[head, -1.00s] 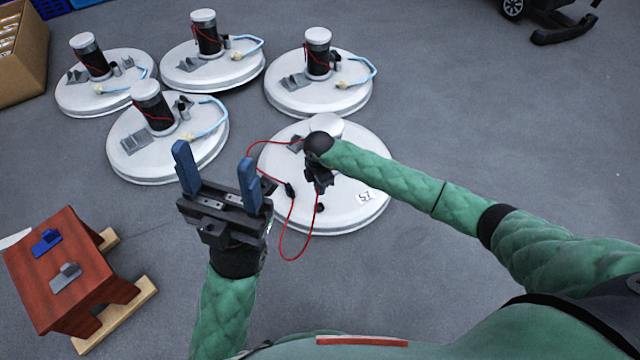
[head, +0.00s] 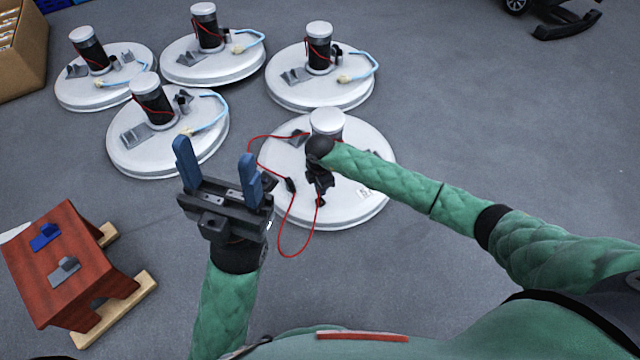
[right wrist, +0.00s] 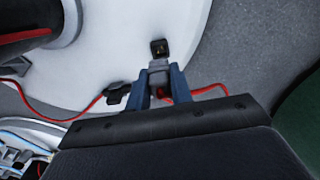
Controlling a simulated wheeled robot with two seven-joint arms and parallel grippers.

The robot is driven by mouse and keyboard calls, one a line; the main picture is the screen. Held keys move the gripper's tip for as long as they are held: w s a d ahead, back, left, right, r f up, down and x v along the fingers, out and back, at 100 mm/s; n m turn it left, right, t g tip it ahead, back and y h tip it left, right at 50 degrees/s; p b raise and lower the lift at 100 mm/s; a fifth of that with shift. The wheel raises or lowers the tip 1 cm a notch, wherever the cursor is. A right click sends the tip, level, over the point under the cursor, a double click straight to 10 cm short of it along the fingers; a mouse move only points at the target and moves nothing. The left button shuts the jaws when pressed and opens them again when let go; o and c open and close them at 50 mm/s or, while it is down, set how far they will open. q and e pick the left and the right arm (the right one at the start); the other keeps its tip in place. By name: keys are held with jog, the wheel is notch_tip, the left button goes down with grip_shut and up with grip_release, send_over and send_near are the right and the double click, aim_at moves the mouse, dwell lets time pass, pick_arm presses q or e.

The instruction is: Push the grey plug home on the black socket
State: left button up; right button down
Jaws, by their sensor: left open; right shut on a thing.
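My right gripper (right wrist: 160,88) is shut on the grey plug (right wrist: 160,67), which sits between its blue fingers in the right wrist view. The black socket (right wrist: 158,46) stands on the white tank lid just past the plug's end. Gold shows in its opening, and I cannot tell whether plug and socket touch. In the head view the right gripper (head: 319,184) is over the near part of the white lid (head: 345,207), and its arm hides the plug. My left gripper (head: 217,166) is open and empty, left of that lid.
A red cable (head: 285,251) loops off the lid's near left edge and carries a black connector (right wrist: 117,94). Several similar white lids (head: 180,148) lie behind and left. A red-brown bench (head: 88,290) with blue and grey parts stands at left. Grey floor lies clear at right.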

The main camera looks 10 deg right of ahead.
jog(key=shift+f+b, duration=0.65)
jog(key=shift+f, duration=1.4)
jog(key=shift+p, duration=0.75)
jog(key=shift+f+b, duration=0.45)
jog(key=shift+f, duration=0.55)
jog(key=c, duration=0.7)
grip_release()
